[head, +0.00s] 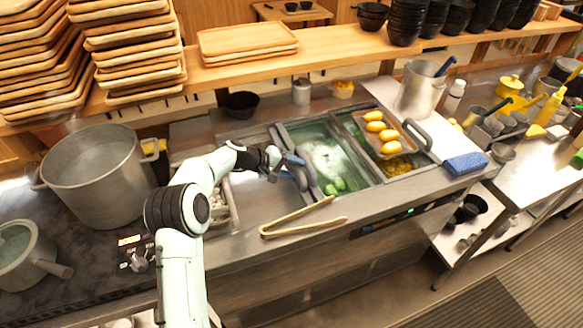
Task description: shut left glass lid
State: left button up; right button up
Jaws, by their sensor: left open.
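The left glass lid (322,150) lies on the steel counter unit, with greenish contents showing through or beneath it. A dark curved handle (308,176) stands at its left side. My left gripper (287,168) is open, just left of this handle and close to it; I cannot tell whether they touch. My arm reaches in from the lower left and hides part of the unit's left end. My right gripper is not in view.
Wooden tongs (303,219) lie on the unit's front edge. A tray of yellow items (380,132) and a second dark handle (418,135) are to the right. A large pot (98,185) stands left.

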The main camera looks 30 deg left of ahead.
pick_arm(q)
grip_shut()
jog(key=s+a+b, duration=0.3)
jog(key=s+a, duration=0.2)
jog(key=s, duration=0.1)
jog(key=shift+s+a+b, duration=0.2)
jog(key=shift+s+b, duration=0.05)
jog(key=shift+b, duration=0.15)
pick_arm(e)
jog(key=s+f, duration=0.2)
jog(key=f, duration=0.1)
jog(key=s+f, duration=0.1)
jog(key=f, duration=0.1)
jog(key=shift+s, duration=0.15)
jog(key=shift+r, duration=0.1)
pick_arm(q)
grip_release()
jog(key=shift+w, duration=0.1)
jog(key=v, duration=1.3)
jog(key=shift+b, duration=0.35)
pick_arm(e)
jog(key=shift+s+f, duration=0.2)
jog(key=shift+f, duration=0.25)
